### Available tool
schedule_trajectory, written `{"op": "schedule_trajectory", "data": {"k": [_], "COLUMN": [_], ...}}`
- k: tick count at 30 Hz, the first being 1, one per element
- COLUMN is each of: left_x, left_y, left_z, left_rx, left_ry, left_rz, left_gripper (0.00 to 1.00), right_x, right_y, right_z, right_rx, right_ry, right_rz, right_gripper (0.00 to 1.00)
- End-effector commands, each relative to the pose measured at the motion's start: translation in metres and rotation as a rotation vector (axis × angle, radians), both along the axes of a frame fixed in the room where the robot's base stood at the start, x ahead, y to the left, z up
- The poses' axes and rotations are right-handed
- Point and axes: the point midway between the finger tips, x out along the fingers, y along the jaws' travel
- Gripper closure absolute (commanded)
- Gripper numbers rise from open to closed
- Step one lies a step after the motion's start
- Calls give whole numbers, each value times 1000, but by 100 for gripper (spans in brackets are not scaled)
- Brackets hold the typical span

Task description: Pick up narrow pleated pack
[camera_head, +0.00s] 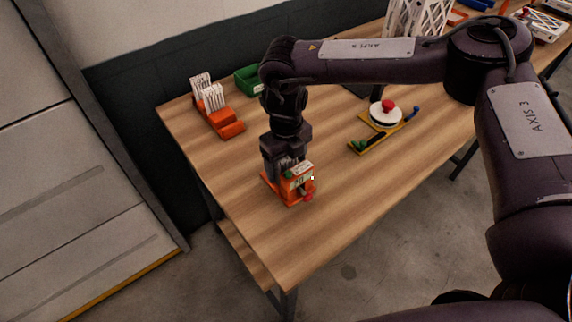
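My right gripper (288,165) points down from above onto a small orange box (300,191) near the front left of the wooden table. White pleated packs (208,93) stand upright in an orange holder (226,127) at the table's left, apart from the gripper. I cannot tell which pack is the narrow one. My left gripper is not in view.
A green bin (248,80) stands at the back edge. A white lattice rack (413,17) stands farther back. The table's front (290,255) is clear.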

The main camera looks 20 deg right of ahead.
Motion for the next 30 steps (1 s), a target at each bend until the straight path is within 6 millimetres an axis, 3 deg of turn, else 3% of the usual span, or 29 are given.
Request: {"op": "schedule_trajectory", "data": {"k": [1, 9, 11, 20, 26, 30], "left_x": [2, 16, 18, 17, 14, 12], "left_y": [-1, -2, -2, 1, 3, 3], "left_z": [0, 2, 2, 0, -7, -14], "left_rx": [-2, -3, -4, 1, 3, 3], "left_ry": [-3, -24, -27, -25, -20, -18], "left_rz": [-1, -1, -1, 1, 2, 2], "left_gripper": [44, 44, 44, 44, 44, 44], "right_x": [0, 0, 0, 1, 1, 1], "right_y": [0, 0, 0, 0, 1, 1], "right_z": [0, 0, 1, 5, 28, 54], "right_rx": [0, 0, 0, 0, 3, 3], "right_ry": [0, 0, 0, -1, -4, -5], "right_rz": [0, 0, 0, 0, 1, 0], "right_gripper": [33, 67, 71, 71, 71, 71]}}
